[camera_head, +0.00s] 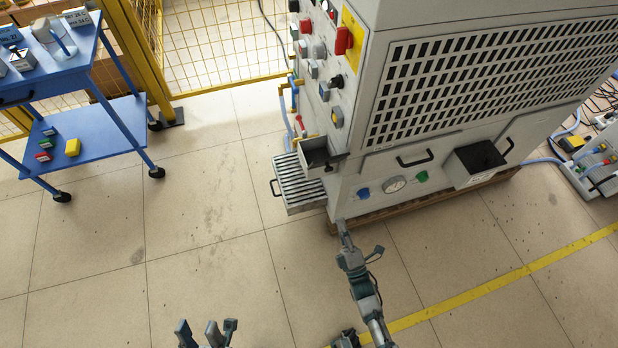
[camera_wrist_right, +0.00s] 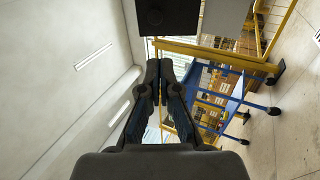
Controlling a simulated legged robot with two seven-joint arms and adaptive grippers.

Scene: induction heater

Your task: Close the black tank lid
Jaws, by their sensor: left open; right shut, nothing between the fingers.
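A black, box-like tank (camera_head: 480,160) stands out from the lower front of the grey machine. A smaller dark open box (camera_head: 318,154) juts from the machine's near left corner; I cannot tell which part is the lid. My right gripper (camera_head: 343,230) is shut and empty, just below that corner, apart from the black tank. In the right wrist view, its closed fingers (camera_wrist_right: 165,68) point toward a dark square panel (camera_wrist_right: 168,16) at the top edge; whether they touch is unclear. My left gripper (camera_head: 206,328) is open and empty at the bottom edge, over the floor.
The grey machine (camera_head: 440,140) has a vent grille, knobs and a gauge (camera_head: 395,184). A ribbed grey tray (camera_head: 298,184) sticks out at its left. A blue cart (camera_head: 95,130) and yellow fence (camera_head: 215,45) stand at the left. The tiled floor between is clear.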

